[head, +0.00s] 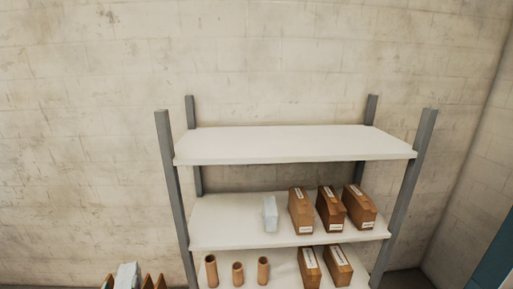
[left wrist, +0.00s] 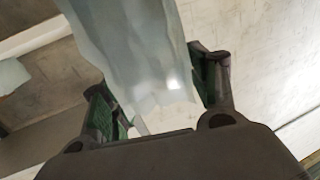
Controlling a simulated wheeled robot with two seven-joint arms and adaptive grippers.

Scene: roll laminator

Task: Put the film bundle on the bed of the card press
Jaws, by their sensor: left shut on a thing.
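In the left wrist view a pale, translucent film bundle (left wrist: 150,55) stands between the two fingers of my left gripper (left wrist: 158,95). The gripper is shut on it, with dark fingers and green pads on either side. A second pale bundle (head: 269,214) stands on the middle shelf in the head view. Another pale piece (head: 127,275) shows at the lower left edge of the head view. Neither gripper can be made out in the head view. The card press and its bed are not in view.
A shelf rack (head: 295,158) stands against a block wall, its top shelf empty. Several brown boxes (head: 301,211) stand on the lower two shelves, and cardboard tubes (head: 211,271) on the lowest visible one. A pale object (left wrist: 12,75) shows at the left of the wrist view.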

